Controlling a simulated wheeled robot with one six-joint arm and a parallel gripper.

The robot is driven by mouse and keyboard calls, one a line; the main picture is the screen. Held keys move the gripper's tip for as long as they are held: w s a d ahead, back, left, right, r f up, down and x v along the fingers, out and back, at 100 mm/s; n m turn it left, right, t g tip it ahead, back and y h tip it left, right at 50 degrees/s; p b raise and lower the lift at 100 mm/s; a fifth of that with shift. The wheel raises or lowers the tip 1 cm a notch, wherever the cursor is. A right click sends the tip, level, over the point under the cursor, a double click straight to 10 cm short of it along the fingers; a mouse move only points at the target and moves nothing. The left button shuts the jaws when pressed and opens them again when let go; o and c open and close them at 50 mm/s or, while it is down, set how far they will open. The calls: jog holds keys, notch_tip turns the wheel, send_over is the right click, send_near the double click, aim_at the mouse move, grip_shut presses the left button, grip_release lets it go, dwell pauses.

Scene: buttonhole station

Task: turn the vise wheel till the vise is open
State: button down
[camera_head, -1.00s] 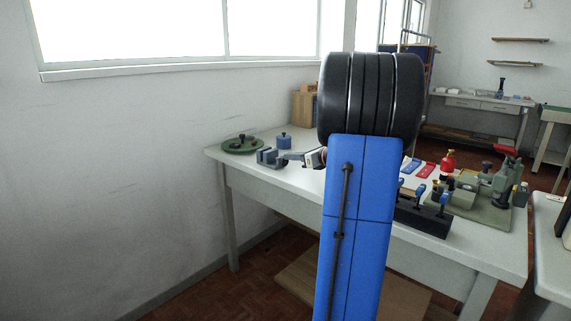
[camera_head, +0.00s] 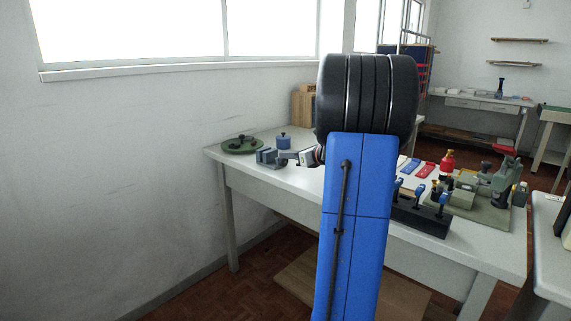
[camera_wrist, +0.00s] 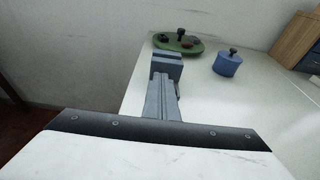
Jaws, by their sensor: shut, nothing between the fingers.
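The small blue-grey vise (camera_head: 267,158) stands near the left end of the white table. It also shows in the wrist view (camera_wrist: 167,62), just past my fingertips. My gripper (camera_head: 282,156) is shut and empty, its grey fingers reaching left to the vise's right side. In the wrist view, my fingers (camera_wrist: 163,82) lie together and overlap the near part of the vise, so I cannot tell whether they touch it. I cannot make out the vise wheel in either view. How far apart the vise jaws stand is too small to tell.
Behind the vise are a green round tray (camera_head: 242,147) with dark knobs and a blue lidded pot (camera_head: 284,142). The white table (camera_head: 330,205) carries a black rack (camera_head: 422,218) and a green-grey fixture (camera_head: 490,205) at right. My blue arm hides the table's middle.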

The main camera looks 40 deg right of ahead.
jog(key=shift+d, duration=0.8)
jog(key=shift+w+d+f, duration=0.1)
jog(key=shift+d+f, duration=0.05)
jog(key=shift+d, duration=0.5)
dwell(0.5)
jog(key=shift+r, duration=0.2)
jog(key=shift+d+r, duration=0.15)
jog(key=shift+r, duration=0.05)
jog(key=shift+f+v, duration=0.2)
jog(key=shift+v, duration=0.75)
jog(key=shift+f+v, duration=0.25)
jog(key=shift+v, duration=0.7)
jog(key=shift+f+v, duration=0.2)
jog(key=shift+v, duration=0.75)
jog(key=shift+s, duration=0.25)
